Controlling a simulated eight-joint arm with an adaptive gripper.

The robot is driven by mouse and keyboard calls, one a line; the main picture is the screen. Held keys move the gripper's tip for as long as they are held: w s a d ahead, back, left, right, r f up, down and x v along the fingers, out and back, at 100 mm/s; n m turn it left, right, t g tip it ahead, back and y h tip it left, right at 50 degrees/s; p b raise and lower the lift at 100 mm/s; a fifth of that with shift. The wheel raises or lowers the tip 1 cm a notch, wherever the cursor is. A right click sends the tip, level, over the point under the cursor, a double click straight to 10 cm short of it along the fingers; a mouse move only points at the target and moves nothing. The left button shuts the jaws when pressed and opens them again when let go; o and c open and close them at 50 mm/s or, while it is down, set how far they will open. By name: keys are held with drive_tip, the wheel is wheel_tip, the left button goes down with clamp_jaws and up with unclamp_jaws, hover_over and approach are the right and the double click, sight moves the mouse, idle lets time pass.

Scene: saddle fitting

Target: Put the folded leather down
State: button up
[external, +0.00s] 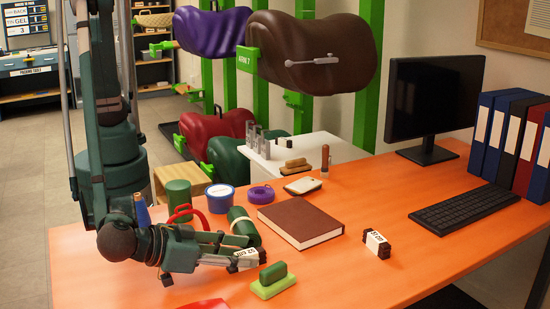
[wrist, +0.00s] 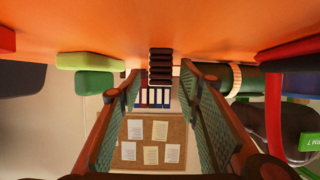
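The folded leather (wrist: 160,66) is a dark stack of several layers in the middle of the wrist view, where the picture is upside down. Its lower end appears to meet the orange tabletop. My gripper (external: 233,256) lies low over the table, pointing right. In the wrist view, its two green-padded fingers (wrist: 160,80) stand apart on either side of the stack, with narrow gaps showing. The external view does not show finger contact clearly.
A green stamp-like block (external: 273,280) sits close in front of my fingertips. A green roll (external: 243,226) lies behind them, and a brown book (external: 300,221) beyond.

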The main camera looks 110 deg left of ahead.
idle(0.4)
drive_tip(key=c, duration=1.1)
drive_tip(key=shift+r, duration=0.15)
wheel_tip(320, 180, up, 10)
drive_tip(key=p, duration=0.2)
drive_tip(key=shift+p, duration=0.3)
